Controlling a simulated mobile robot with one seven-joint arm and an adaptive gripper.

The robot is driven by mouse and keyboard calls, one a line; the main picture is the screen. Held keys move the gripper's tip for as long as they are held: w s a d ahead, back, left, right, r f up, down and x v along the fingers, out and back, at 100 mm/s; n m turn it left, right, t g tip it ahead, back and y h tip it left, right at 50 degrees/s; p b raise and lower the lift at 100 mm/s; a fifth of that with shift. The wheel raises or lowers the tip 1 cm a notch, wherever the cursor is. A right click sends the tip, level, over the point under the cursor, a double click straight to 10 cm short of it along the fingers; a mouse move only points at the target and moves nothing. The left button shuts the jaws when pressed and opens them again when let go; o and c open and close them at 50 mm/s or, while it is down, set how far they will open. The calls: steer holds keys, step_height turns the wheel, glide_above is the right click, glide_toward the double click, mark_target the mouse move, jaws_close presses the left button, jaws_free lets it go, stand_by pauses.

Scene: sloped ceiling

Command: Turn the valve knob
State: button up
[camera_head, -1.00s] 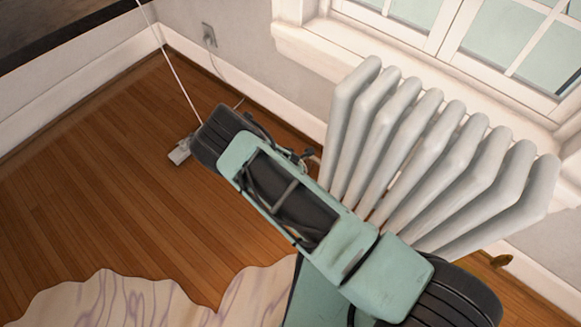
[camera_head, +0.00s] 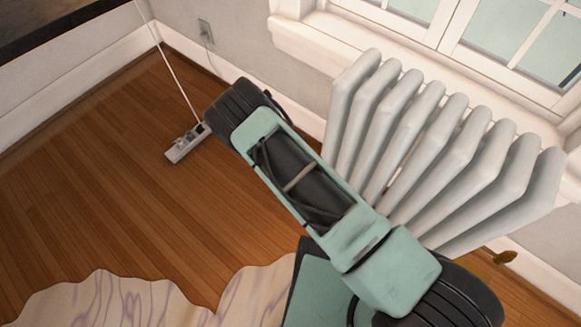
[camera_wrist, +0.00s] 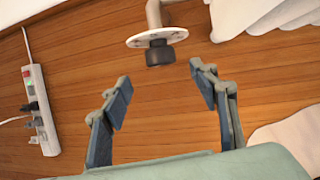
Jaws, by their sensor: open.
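The valve knob (camera_wrist: 160,53) is a dark, short cylinder in the wrist view, top centre. It sits against a pale round disc (camera_wrist: 148,38) on a light pipe (camera_wrist: 154,13). My gripper (camera_wrist: 160,77) is open, with its two blue-grey fingers apart and nothing between them. The knob shows just beyond the fingertips, roughly between them and apart from both in the picture. In the head view my arm hides the knob and the gripper.
A white ribbed radiator (camera_head: 430,150) stands under the window, right of my arm. A power strip (camera_head: 186,143) with a cord lies on the wooden floor (camera_head: 90,195), and also shows in the wrist view (camera_wrist: 40,110). A pale rug (camera_head: 130,300) lies in front.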

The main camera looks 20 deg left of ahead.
steer(key=b+x, duration=0.4)
steer(key=x, duration=0.6)
steer(key=shift+f, duration=0.1)
steer(key=shift+c, duration=0.4)
steer(key=c, duration=1.1)
